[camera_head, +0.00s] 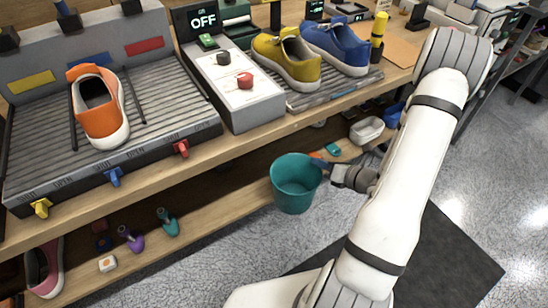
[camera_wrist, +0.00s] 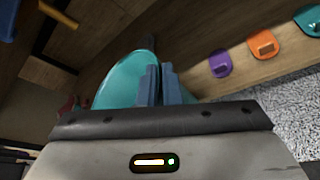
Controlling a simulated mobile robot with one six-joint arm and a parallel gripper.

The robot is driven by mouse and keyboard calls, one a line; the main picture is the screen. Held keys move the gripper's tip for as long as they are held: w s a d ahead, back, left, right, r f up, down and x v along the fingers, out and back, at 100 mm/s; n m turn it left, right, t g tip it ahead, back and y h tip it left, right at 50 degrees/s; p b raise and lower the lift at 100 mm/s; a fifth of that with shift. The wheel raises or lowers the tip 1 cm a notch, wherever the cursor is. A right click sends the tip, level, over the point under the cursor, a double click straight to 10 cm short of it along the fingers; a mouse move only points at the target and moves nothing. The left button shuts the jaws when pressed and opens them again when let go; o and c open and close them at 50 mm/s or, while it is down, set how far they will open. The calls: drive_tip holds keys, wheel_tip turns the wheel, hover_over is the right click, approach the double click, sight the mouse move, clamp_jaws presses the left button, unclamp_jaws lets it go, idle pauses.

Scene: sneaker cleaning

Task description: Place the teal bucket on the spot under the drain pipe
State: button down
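The teal bucket (camera_head: 292,188) is upright in front of the workbench's lower shelf in the head view. My gripper (camera_head: 322,166) is at its right rim. In the wrist view, the bucket (camera_wrist: 122,82) shows behind the two blue fingers of my gripper (camera_wrist: 160,80), which are close together with the rim apparently between them. The bucket's underside is hidden, so I cannot tell whether it touches the floor. I cannot make out the drain pipe or the spot under it for certain.
The workbench edge (camera_head: 240,142) lies above and behind the bucket. An orange shoe (camera_head: 98,105) stands on the bench. Grey floor and a dark mat (camera_head: 455,258) lie in front.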

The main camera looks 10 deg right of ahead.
drive_tip(key=r+b+x, duration=0.1)
drive_tip(key=b+x, duration=0.1)
drive_tip(key=x, duration=1.3)
drive_tip(key=shift+w+b, duration=0.3)
drive_tip(key=shift+w, duration=0.25)
drive_tip(key=shift+f, duration=0.15)
drive_tip(key=shift+f, duration=0.15)
drive_tip(key=c, duration=1.6)
unclamp_jaws()
